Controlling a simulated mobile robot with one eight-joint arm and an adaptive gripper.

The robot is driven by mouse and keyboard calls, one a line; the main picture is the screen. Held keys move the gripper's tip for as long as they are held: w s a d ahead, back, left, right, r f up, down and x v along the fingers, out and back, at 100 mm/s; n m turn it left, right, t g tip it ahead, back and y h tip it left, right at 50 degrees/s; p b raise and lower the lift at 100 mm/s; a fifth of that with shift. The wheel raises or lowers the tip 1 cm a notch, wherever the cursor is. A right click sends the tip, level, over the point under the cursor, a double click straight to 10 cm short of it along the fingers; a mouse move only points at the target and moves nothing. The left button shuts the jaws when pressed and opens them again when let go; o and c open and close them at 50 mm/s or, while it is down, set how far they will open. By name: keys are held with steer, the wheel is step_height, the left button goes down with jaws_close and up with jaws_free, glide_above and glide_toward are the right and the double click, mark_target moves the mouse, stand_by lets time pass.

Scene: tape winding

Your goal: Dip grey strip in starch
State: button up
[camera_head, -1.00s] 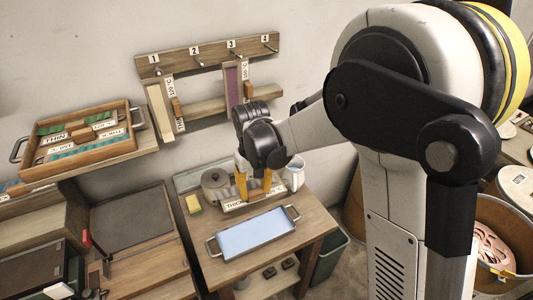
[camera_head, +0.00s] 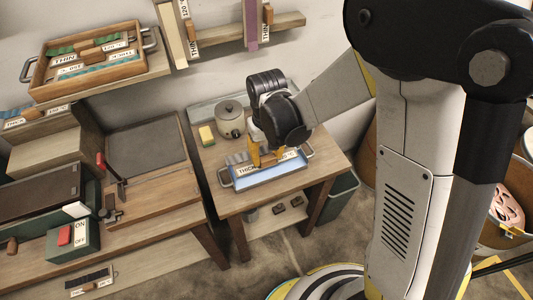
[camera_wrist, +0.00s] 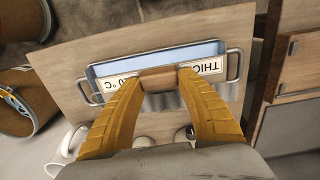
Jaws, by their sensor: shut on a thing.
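My gripper (camera_head: 268,157) is shut on the wooden handle (camera_wrist: 158,80) of a grey strip (camera_wrist: 160,101) with a white label reading THICK. The label (camera_wrist: 208,69) appears upside down in the wrist view, partly covered by the fingers. The strip is over the back part of a metal tray (camera_wrist: 93,71) of pale blue starch; part of the starch shows beyond the handle. In the head view the tray (camera_head: 229,187) sits on the small wooden table, directly under my gripper. I cannot tell whether the strip touches the starch.
A lidded pot (camera_head: 231,120) and a yellow sponge (camera_head: 206,134) stand at the table's back left. A wooden rack (camera_head: 280,27) hangs on the wall. A wooden tray of strips (camera_head: 88,60) sits on the left shelf. A workbench (camera_head: 150,190) adjoins left, and a bin (camera_head: 340,197) stands right.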

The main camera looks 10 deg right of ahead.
steer(key=shift+f+b, duration=1.9)
steer(key=shift+f, duration=0.5)
steer(key=shift+f+b, duration=0.5)
steer(key=shift+r, duration=0.1)
stand_by(0.4)
steer(key=shift+r+p, duration=2.15)
steer(key=shift+r, duration=0.75)
steer(key=shift+r, duration=0.1)
step_height(320, 180, up, 5)
steer(key=p, duration=0.4)
glide_above(267, 173)
